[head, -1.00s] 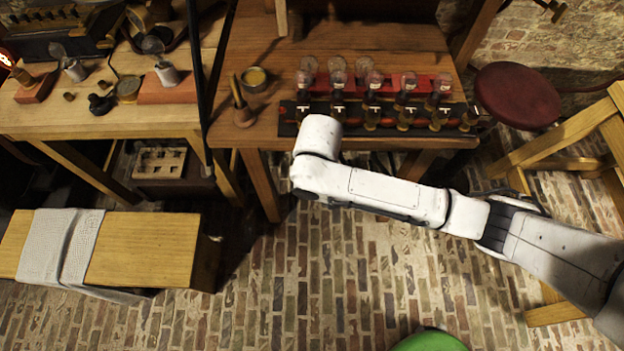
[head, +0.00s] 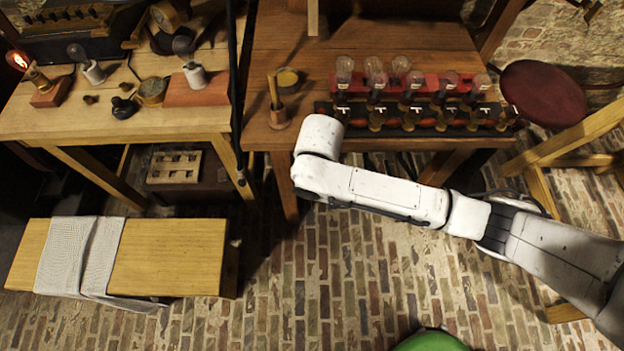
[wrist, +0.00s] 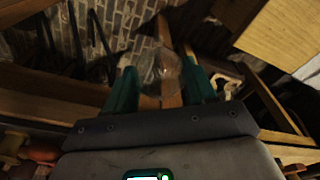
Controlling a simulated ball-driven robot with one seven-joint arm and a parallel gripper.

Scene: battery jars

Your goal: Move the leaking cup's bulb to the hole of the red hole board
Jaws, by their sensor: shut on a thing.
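In the wrist view my gripper (wrist: 162,84) has its green fingers on either side of a clear glass bulb (wrist: 167,72), shut on it. In the head view my gripper and the held bulb are hidden by my white arm. The red hole board (head: 430,83) lies on the right table, with several clear bulbs (head: 376,80) standing at it. In front of it is a black strip (head: 394,132) with a row of brass cups (head: 376,120) with small white marks. I cannot tell which cup leaks, or which hole is empty.
A wooden bench (head: 170,255) with a cloth (head: 75,255) stands front left. A red round stool (head: 543,94) is at the right. A pot (head: 279,118) stands near the right table's left edge.

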